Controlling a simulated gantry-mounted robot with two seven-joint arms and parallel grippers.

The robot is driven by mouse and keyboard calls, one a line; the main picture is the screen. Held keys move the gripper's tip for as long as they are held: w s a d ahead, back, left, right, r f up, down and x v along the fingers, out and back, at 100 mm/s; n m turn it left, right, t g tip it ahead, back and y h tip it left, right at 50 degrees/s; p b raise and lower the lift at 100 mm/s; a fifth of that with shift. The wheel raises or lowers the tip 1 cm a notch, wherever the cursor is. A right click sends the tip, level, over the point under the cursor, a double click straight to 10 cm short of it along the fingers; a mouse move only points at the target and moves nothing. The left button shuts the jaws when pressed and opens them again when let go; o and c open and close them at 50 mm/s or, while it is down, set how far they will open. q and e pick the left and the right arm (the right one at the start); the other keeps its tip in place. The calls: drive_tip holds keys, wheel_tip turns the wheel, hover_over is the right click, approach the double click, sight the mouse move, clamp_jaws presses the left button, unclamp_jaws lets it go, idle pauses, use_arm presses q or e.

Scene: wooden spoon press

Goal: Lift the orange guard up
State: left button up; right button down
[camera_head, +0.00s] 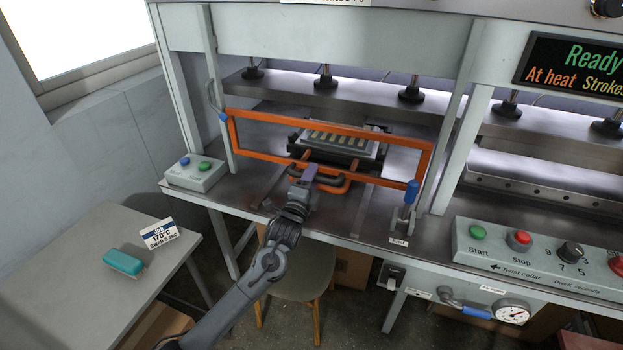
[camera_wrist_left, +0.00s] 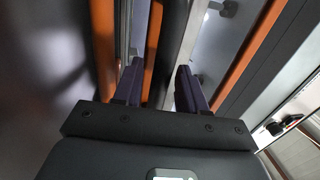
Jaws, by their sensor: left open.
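The orange guard (camera_head: 360,131) is a rectangular frame across the front of the left press opening, hanging low near the worktop. An orange handle with dark grips (camera_head: 330,180) sticks out at its lower bar. My left gripper (camera_head: 305,176) is at the left end of this handle, in front of the lower bar. In the left wrist view, its two purple fingers (camera_wrist_left: 159,88) stand apart, with an orange bar (camera_wrist_left: 153,45) visible between them. I cannot tell whether the fingers touch it. My right gripper is not in view.
Behind the guard is a block with light strips (camera_head: 335,139). A button box (camera_head: 195,172) is on the left, a control panel (camera_head: 540,262) on the right. A side table (camera_head: 90,270) holds a teal-topped object (camera_head: 124,261).

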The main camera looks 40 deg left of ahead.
use_arm(q)
clamp_jaws()
drive_tip(key=shift+r, duration=0.15)
wheel_tip(320, 180, up, 26)
drive_tip(key=p, duration=2.4)
drive_tip(key=shift+r, duration=0.2)
drive_tip(key=shift+f, duration=0.1)
unclamp_jaws()
